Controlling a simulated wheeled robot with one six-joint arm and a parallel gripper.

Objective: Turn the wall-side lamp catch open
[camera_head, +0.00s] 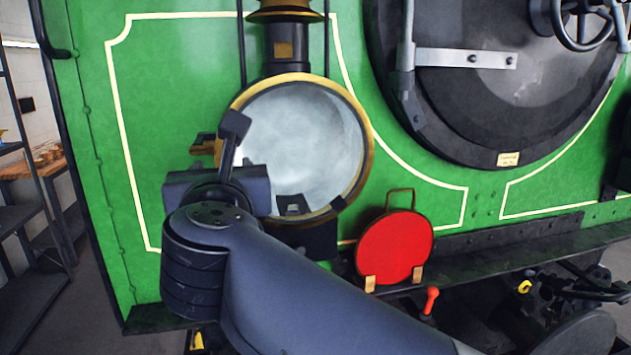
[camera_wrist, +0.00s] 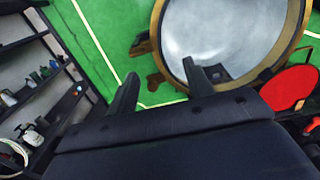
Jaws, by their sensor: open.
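A brass catch (camera_head: 203,147) sticks out from the lamp's left edge, on the side towards the room wall, partly hidden by my gripper. In the wrist view brass pieces (camera_wrist: 157,80) show at the lamp's left edge, just beyond the fingertips. My gripper (camera_wrist: 160,68) is open, with nothing between its two dark fingers. It is in front of the lamp's lower left; contact with the catch cannot be told.
A red disc (camera_head: 395,248) with a wire handle stands on the ledge right of the lamp. A red-handled lever (camera_head: 430,300) is below it. The round dark boiler door (camera_head: 490,90) is at the upper right. Dark shelves (camera_head: 30,215) stand at the left.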

